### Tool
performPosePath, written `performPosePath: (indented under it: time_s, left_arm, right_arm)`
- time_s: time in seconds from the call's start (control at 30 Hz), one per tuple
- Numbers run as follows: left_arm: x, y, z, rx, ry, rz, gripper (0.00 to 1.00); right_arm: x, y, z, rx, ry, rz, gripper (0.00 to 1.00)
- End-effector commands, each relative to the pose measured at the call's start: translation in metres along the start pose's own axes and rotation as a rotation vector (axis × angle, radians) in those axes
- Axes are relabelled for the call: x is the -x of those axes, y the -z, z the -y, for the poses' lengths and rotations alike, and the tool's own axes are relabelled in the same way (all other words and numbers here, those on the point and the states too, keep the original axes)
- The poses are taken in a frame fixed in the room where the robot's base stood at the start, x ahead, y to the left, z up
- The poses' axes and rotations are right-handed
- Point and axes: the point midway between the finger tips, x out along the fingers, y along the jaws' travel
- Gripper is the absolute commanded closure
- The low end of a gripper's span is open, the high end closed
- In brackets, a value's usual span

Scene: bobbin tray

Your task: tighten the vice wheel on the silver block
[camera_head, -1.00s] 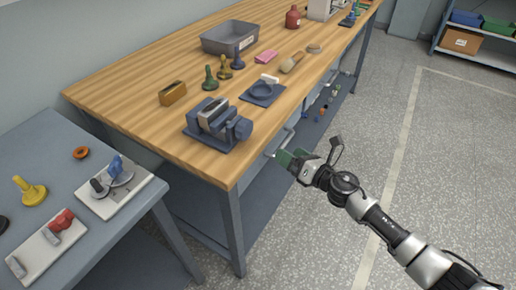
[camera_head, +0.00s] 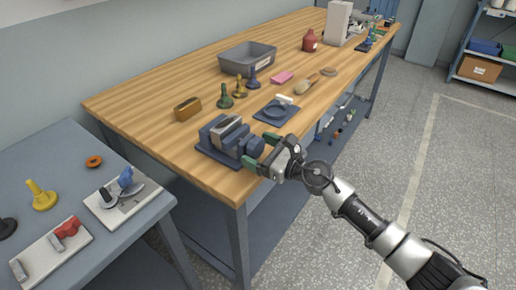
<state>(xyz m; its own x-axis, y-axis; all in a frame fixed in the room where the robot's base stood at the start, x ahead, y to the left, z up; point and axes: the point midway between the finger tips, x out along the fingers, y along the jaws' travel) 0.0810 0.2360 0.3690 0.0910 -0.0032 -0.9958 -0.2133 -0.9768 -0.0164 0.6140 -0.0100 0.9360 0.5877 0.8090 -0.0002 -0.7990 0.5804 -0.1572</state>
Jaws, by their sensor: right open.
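A blue vice (camera_head: 212,148) stands near the front edge of the wooden workbench. A silver block (camera_head: 228,127) sits between its jaws. The round blue vice wheel (camera_head: 254,145) is on the vice's right side. My right gripper (camera_head: 260,151) is open, its green-tipped fingers spread at the wheel, one on the far side and one on the near side. I cannot tell whether the fingers touch the wheel. The gripper hides part of the wheel's right side. My left gripper is not in view.
A yellow-brown block (camera_head: 187,108), several bobbin-like pieces and a grey bin (camera_head: 235,59) stand farther back. A lower grey table (camera_head: 135,238) with mounted fixtures is at the left. The floor at right is clear.

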Motion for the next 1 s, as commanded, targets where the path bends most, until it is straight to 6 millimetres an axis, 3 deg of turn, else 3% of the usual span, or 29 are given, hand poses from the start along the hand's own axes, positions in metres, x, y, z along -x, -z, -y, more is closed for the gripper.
performPosePath:
  time_s: [0.37,0.67,1.0]
  left_arm:
    - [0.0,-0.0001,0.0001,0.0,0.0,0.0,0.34]
    - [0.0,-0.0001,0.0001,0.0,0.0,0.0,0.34]
    - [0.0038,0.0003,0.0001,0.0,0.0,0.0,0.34]
  right_arm:
    - [-0.0058,0.0,-0.0002,0.0,0.0,0.0,0.15]
    - [-0.0056,0.0002,-0.0001,-0.001,0.0,0.0,0.61]
    - [-0.0055,-0.0007,-0.0001,-0.048,0.0,-0.001,0.63]
